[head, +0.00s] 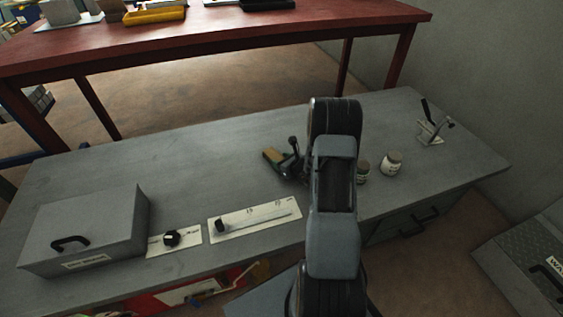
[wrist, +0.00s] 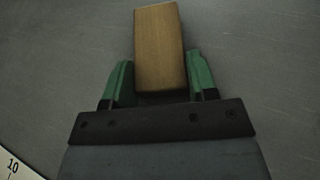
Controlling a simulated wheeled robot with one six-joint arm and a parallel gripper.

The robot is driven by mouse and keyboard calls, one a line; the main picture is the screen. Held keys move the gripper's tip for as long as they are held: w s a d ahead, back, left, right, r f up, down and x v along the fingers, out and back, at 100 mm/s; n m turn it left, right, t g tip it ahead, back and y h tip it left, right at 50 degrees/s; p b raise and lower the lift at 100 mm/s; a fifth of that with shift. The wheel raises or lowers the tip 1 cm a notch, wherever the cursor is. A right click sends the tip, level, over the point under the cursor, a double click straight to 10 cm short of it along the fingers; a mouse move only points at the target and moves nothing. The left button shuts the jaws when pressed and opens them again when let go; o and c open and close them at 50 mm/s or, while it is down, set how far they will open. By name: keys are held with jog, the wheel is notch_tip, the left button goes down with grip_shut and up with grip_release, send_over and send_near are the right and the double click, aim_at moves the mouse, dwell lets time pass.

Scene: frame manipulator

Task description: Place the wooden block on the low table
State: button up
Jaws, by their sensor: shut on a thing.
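The wooden block (wrist: 160,50) is a plain tan block between the two green fingers of my gripper (wrist: 160,82) in the wrist view. The fingers are shut on its sides, and it sticks out beyond their tips. In the head view, the block (head: 272,155) shows as a small tan piece at the end of my gripper (head: 279,158), over the middle of the grey low table (head: 210,165). I cannot tell whether the block touches the tabletop. My arm hides part of the table to the right of the gripper.
A grey box with a handle (head: 85,230), a knob panel (head: 173,240) and a slider panel (head: 255,220) are at the table's front left. Two jars (head: 391,163) and a lever fixture (head: 432,128) stand right. A red table (head: 220,40) is behind. The grey table's back left is clear.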

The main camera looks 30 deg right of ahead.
jog(key=shift+f, duration=0.2)
jog(key=o, duration=0.9)
jog(key=shift+o, duration=0.2)
jog(key=shift+r, duration=0.1)
